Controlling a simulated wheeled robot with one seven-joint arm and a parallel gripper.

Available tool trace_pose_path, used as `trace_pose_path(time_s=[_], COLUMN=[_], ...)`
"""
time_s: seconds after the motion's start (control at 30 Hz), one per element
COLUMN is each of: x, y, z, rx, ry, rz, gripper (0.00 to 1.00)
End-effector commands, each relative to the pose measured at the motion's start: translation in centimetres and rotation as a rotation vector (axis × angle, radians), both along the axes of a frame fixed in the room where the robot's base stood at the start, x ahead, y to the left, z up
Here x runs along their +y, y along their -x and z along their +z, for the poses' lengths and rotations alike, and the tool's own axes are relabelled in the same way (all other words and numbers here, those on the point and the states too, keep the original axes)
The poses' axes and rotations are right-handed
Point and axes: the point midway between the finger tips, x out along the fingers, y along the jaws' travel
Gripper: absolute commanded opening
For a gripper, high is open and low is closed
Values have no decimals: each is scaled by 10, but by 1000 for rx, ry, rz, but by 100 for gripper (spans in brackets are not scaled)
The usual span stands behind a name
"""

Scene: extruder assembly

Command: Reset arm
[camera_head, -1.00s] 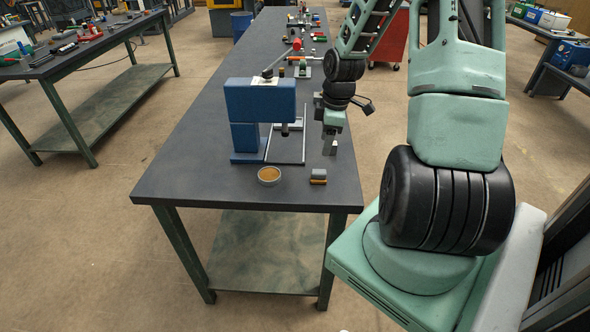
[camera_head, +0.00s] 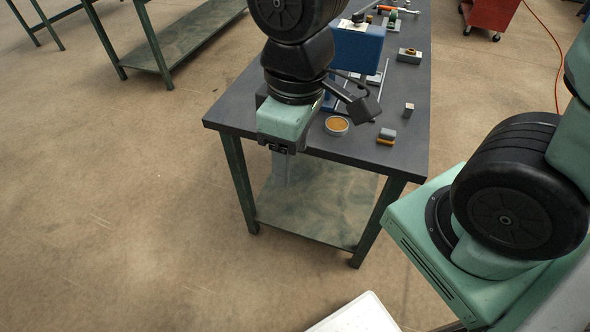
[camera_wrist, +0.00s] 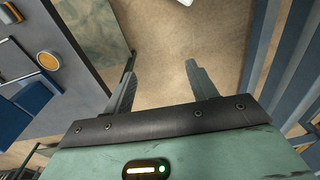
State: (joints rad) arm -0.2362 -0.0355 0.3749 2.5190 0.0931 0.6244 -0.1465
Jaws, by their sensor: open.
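My gripper (camera_head: 281,165) hangs over the near left edge of the dark workbench (camera_head: 232,108) in the head view, raised and apart from it. In the wrist view my gripper (camera_wrist: 160,82) shows two fingers spread apart with nothing between them and bare floor beyond. A blue press-like machine (camera_head: 357,48) stands on the bench behind my arm, partly hidden by it. It also shows at the left of the wrist view (camera_wrist: 35,97).
A red cart (camera_head: 489,14) stands at the back right. The floor at left is open.

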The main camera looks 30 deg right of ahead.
Motion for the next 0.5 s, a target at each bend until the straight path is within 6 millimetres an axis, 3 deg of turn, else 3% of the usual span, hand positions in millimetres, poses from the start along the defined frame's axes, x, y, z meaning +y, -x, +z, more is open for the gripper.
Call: trace_pose_path(time_s=[0.1,0.2,0.5], x=[15,19,21], y=[30,42,45], z=[6,8,8], rx=[1,4,6], ry=[0,-1,-1], rz=[4,-4,-8], gripper=[57,57,57])
